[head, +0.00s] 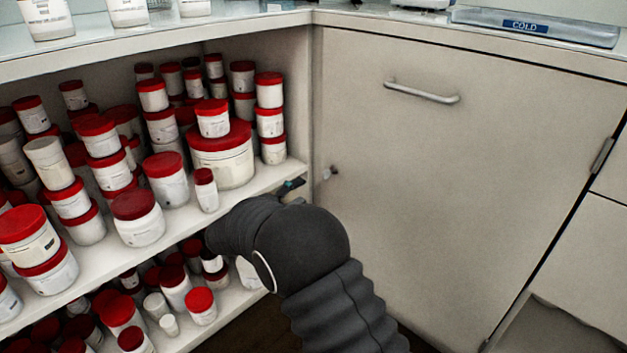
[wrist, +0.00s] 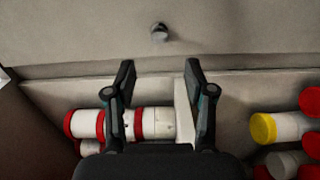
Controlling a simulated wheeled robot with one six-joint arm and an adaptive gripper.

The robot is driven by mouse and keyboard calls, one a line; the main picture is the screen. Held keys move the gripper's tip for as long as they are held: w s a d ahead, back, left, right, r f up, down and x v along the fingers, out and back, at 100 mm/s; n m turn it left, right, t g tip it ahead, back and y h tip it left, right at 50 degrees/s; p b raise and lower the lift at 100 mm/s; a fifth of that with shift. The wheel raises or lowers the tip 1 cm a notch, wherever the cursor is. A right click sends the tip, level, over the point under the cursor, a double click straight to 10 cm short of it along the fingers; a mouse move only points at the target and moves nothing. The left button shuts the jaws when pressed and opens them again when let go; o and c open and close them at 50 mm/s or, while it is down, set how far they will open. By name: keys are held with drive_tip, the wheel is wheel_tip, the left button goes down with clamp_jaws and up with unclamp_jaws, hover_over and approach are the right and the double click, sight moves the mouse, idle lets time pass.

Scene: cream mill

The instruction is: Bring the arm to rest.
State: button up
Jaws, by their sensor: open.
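My gripper (wrist: 160,68) is open in the wrist view, its two dark fingers apart with nothing held between the tips. In the head view my dark arm reaches up from the bottom to the shelf's right end. Only a small part of the gripper (head: 291,187) shows there, beside the shelf edge, and the rest is hidden behind the arm. White jars with red bands (wrist: 150,123) lie in line behind and below the fingers in the wrist view; I cannot tell whether any touches them.
Open shelves (head: 272,182) full of red-lidded jars (head: 222,156) stand left of the arm. A pale cabinet door (head: 450,190) with a bar handle (head: 421,93) closes off the right. A small round knob (wrist: 159,33) is ahead of the fingertips. A counter (head: 250,22) runs above.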

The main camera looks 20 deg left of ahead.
drive_tip(key=s+d+f+n+g, duration=0.2)
drive_tip(key=s+d+f+g, duration=0.25)
drive_tip(key=f, duration=0.45)
drive_tip(key=s+d+r+m+g+p, duration=0.1)
drive_tip(key=s+d+g, duration=0.4)
drive_tip(key=d, duration=0.6)
drive_tip(key=s+d+r+m+y+p, duration=0.2)
drive_tip(key=s+d+r+m+p, duration=0.1)
drive_tip(key=s+d+r, duration=0.4)
drive_tip(key=s+d+r+m+g+y+p, duration=0.1)
drive_tip(key=s+d+r+m+y+p, duration=0.1)
drive_tip(key=s+d+r+m, duration=0.4)
drive_tip(key=s+d+r+m+y+p, duration=0.3)
drive_tip(key=s+d+r, duration=0.4)
drive_tip(key=d+r, duration=0.7)
drive_tip(key=d+m+p, duration=0.1)
drive_tip(key=d+m, duration=0.1)
drive_tip(key=d, duration=0.2)
drive_tip(key=shift+s+d+r+p, duration=0.3)
drive_tip(key=shift+s+r+p, duration=0.05)
drive_tip(key=shift+r, duration=0.05)
drive_tip(key=shift+g, duration=0.25)
